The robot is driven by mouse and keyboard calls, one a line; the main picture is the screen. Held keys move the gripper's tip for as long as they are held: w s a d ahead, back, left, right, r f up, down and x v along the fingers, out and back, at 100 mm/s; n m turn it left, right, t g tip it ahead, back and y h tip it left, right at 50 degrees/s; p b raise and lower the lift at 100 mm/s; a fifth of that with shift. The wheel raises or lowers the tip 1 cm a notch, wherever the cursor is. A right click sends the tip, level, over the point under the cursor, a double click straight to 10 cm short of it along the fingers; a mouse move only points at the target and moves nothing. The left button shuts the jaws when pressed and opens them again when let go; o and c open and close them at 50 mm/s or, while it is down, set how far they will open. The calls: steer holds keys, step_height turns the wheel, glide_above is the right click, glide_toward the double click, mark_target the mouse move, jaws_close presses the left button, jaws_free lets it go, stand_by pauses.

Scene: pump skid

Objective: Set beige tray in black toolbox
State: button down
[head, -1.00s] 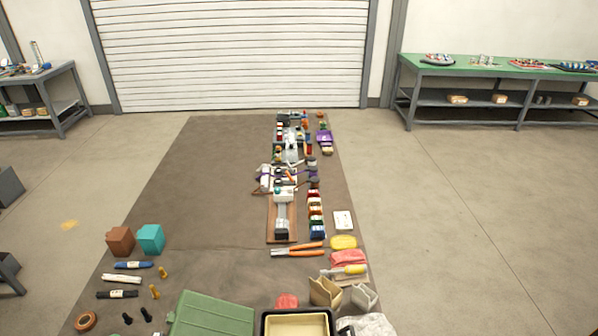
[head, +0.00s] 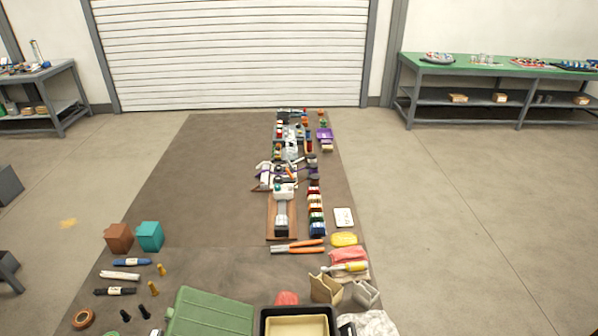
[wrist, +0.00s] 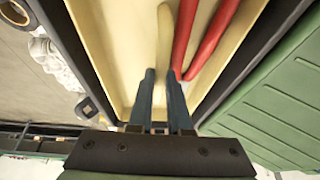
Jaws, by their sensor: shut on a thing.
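The beige tray (wrist: 120,60) fills most of the wrist view, with red handles (wrist: 210,40) lying in it. My gripper (wrist: 164,73) is shut on a beige upright bar that looks like part of the tray. Dark walls of the black toolbox (wrist: 85,50) run along both sides of the tray. In the head view the tray (head: 297,328) shows inside the black toolbox rim (head: 297,308) at the bottom edge, cut off by the frame. I cannot tell whether the tray rests on the toolbox or hangs a little above its seat. My gripper is outside the head view.
A green case or lid (head: 208,315) lies close left of the toolbox. A red lump (head: 287,298), tan holders (head: 325,288) and a crumpled pale cloth (head: 374,324) crowd its far and right sides.

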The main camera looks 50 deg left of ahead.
steer(key=shift+f, duration=0.3)
steer(key=c, duration=0.8)
jaws_free()
steer(key=shift+c, duration=0.2)
steer(key=shift+o, duration=0.4)
steer(key=b+v, duration=0.1)
steer(key=v, duration=1.2)
steer(key=shift+w+a, duration=0.1)
